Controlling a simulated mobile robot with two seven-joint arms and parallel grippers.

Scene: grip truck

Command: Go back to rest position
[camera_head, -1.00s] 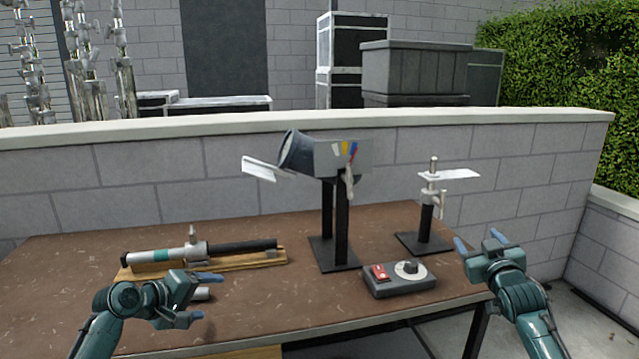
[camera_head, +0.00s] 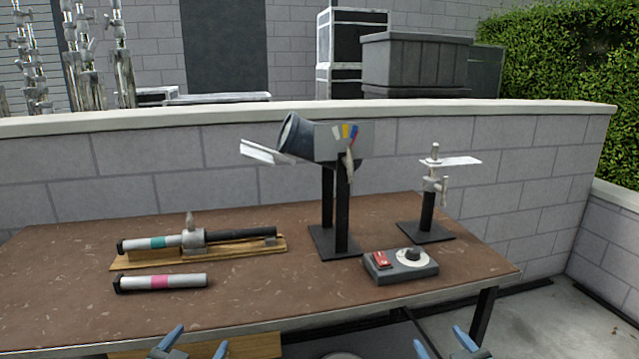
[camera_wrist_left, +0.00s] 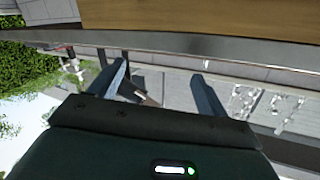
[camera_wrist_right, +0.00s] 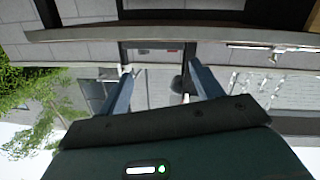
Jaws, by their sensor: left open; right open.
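My right gripper (camera_head: 446,342) is likewise low at the bottom edge, to the right of the left one. It is open and empty, with its fingers apart in the right wrist view (camera_wrist_right: 160,88). Both grippers are clear of the things on the table. The rest of both arms is out of the head view.
The brown table (camera_head: 80,310) bears a teal-banded tube on a wooden base (camera_head: 230,248), a pink-banded tube (camera_head: 162,283), a stand-mounted lamp (camera_head: 342,142), a control box (camera_head: 400,266) and a clamp stand (camera_head: 428,214). A block wall (camera_head: 80,180) stands behind.

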